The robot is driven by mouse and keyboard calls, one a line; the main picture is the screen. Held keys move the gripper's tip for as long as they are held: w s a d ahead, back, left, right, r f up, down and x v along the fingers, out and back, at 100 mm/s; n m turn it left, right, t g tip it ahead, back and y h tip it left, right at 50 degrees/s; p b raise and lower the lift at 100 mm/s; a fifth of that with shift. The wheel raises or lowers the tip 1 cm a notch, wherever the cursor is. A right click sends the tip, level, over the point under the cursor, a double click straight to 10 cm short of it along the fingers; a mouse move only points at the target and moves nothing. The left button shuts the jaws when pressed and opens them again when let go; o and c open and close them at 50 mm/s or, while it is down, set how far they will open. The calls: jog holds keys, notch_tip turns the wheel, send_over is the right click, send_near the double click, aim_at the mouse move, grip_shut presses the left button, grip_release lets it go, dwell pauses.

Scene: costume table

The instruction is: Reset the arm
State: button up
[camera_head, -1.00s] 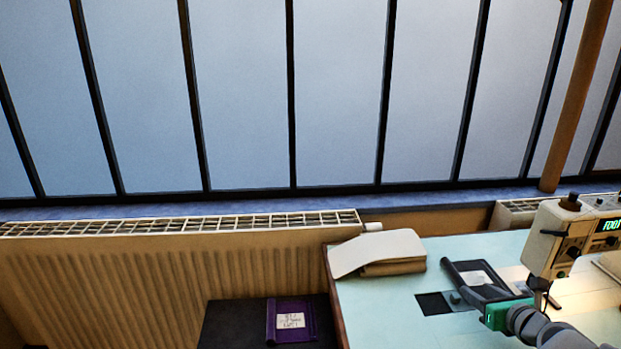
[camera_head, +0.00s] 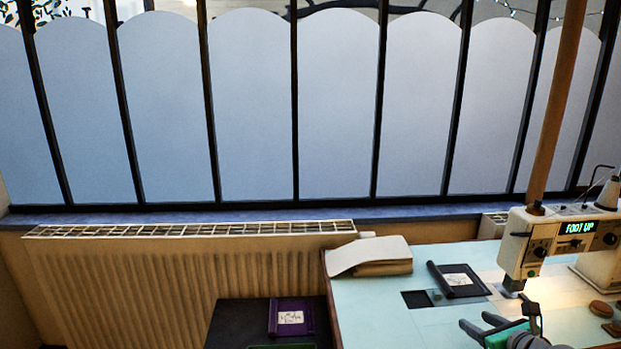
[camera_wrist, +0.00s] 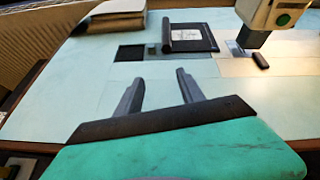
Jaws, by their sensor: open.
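My gripper (camera_head: 482,325) is at the lower right of the head view, over the pale blue table (camera_head: 378,318). In the wrist view my gripper (camera_wrist: 157,90) shows two grey fingers spread apart with nothing between them. A black holder with a white card (camera_head: 458,281) lies flat on the table beyond the fingers. It also shows in the wrist view (camera_wrist: 192,36), apart from the fingertips.
A sewing machine (camera_head: 548,243) with a lit "FOOT UP" display stands at the right. A pale stack (camera_head: 370,256) lies at the table's back left corner. A purple holder with a card (camera_head: 291,318) lies on a dark surface left of the table. A radiator (camera_head: 170,285) runs below the windows.

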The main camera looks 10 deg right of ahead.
jog(key=w+a+r+n+g+p, duration=0.1)
jog(key=a+n, duration=0.2)
jog(key=w+a+r+n+g+y+p, duration=0.1)
jog(key=a+n, duration=0.2)
jog(key=a, duration=0.1)
jog(key=w+a+r+n+p, duration=0.1)
jog(key=a+n+p, duration=0.1)
jog(key=a+n, duration=0.1)
jog(key=shift+a+r+g+y, duration=0.3)
jog(key=shift+a+g, duration=0.1)
jog(key=shift+a, duration=0.15)
jog(key=s+a+r+n+g+p, duration=0.2)
jog(key=s+a+r+n+p, duration=0.15)
jog(key=a+n, duration=0.45)
jog(key=s+a+r+n+g+p, duration=0.25)
jog(key=a+r+n+p, duration=0.2)
jog(key=a+n, duration=0.4)
jog(key=s+a+r+n+g+p, duration=0.2)
jog(key=s+a+n, duration=0.4)
jog(key=n, duration=0.3)
jog(key=shift+s+r+n+h+p, duration=0.35)
jog(key=shift+s+h+p, duration=0.05)
jog(key=shift+s+p, duration=0.5)
